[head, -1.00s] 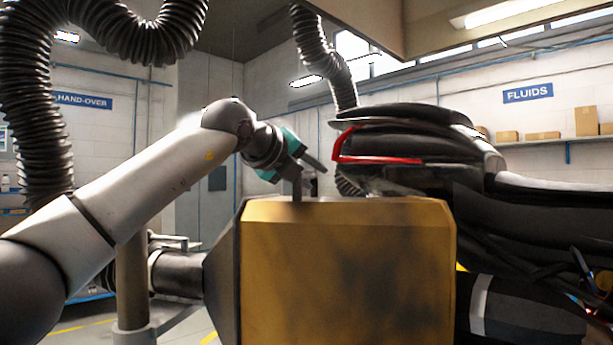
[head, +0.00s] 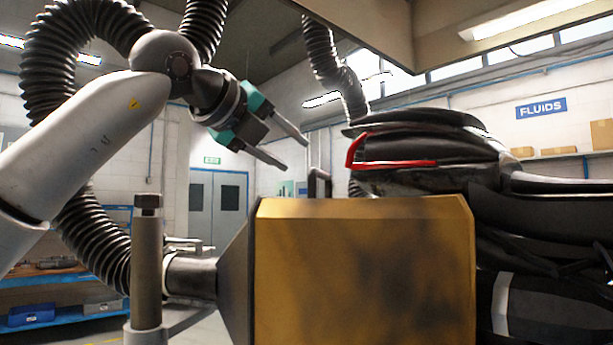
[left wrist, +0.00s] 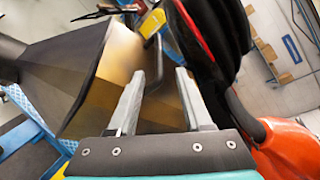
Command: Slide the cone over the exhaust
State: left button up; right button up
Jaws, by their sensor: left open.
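The cone (head: 365,275) is a large gold, box-shaped hood that narrows at the left into a dark taper and pipe. A dark handle (head: 319,183) stands on its top edge. The exhaust (head: 540,312) is a dark cylinder with a silver band at the lower right. The cone's right edge overlaps it in the head view and hides its end, so I cannot tell how far it is inside. My left gripper (head: 293,153) is open and empty, above and left of the handle. In the left wrist view the fingers (left wrist: 160,73) point towards the cone (left wrist: 115,60) and handle. My right gripper is out of view.
The motorcycle's tail with red trim (head: 400,163) is right of the handle. A ribbed hose (head: 95,235) loops behind my left arm. A grey post (head: 147,265) stands left of the cone. An overhead housing (head: 365,30) hangs above. Air above the cone's left is free.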

pick_arm(q)
jog(key=shift+v, duration=1.75)
